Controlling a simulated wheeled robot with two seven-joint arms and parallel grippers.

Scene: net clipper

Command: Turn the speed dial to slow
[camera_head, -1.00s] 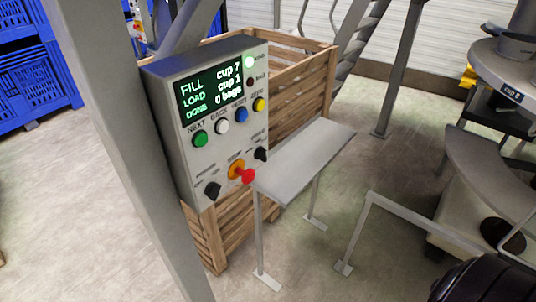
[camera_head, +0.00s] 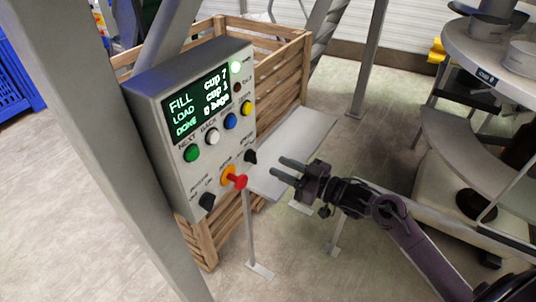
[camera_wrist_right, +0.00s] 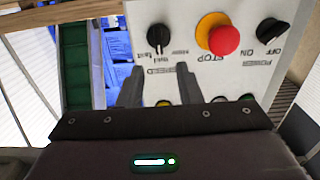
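The speed dial (camera_head: 250,157) is a black knob at the lower right of the grey control box (camera_head: 167,137). In the right wrist view, where the panel appears upside down, the speed dial (camera_wrist_right: 158,38) is at the upper left, above the word SPEED. My left gripper is not in view.
A red stop button (camera_head: 238,181) on an orange base sits beside the dial. The black power knob (camera_head: 207,201) is further left. Coloured buttons and a green-lit screen (camera_head: 197,102) are above. A grey shelf (camera_head: 295,150) lies beneath my right gripper. A wooden crate (camera_head: 283,80) stands behind.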

